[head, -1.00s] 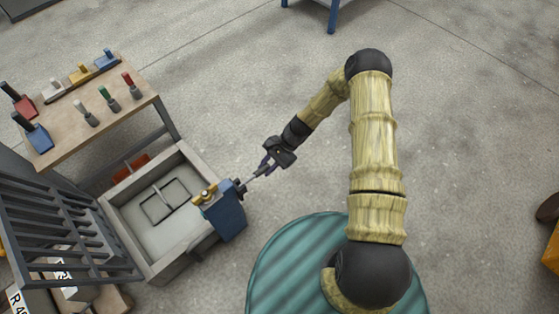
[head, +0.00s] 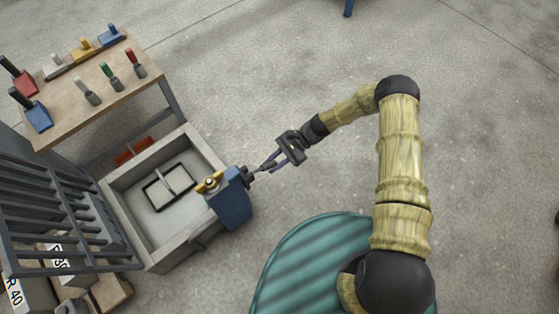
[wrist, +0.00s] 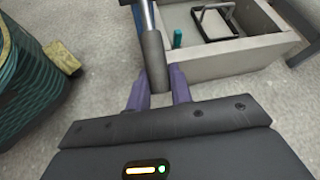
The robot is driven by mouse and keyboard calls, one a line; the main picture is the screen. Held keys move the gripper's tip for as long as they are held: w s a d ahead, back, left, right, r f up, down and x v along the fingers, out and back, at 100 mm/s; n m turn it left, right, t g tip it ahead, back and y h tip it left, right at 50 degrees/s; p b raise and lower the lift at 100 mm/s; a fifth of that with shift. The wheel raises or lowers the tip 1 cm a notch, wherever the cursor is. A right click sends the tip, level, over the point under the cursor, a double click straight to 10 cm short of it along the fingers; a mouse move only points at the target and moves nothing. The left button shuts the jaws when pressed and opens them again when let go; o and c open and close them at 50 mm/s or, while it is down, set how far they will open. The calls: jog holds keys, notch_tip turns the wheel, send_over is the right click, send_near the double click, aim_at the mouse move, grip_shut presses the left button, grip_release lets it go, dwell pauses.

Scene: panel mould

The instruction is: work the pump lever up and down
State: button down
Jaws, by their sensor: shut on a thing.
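The blue pump box (head: 230,204) is at the right wall of the grey mould, with a brass fitting (head: 209,183) on top. The pump lever (head: 256,174) sticks out from the box to the right. In the wrist view the lever shows as a metal rod with a dark grey grip (wrist: 155,62). My gripper (head: 272,163) is at the lever's outer end; its purple fingers (wrist: 158,84) sit on both sides of the grip and are shut on it.
The grey mould (head: 185,245) holds a rectangular frame with a handle (head: 169,188). A dark barred grid (head: 65,225) stands at its left. A wooden bench (head: 75,115) with several coloured tools is behind. The floor right of the pump is clear.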

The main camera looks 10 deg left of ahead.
jog(key=shift+f, duration=0.1)
dwell(0.3)
jog(key=c, duration=1.3)
grip_release()
jog(key=shift+o, duration=0.2)
jog(key=p+v, duration=0.4)
jog(key=v, duration=1.3)
jog(key=shift+d, duration=0.15)
jog(key=shift+w, duration=0.1)
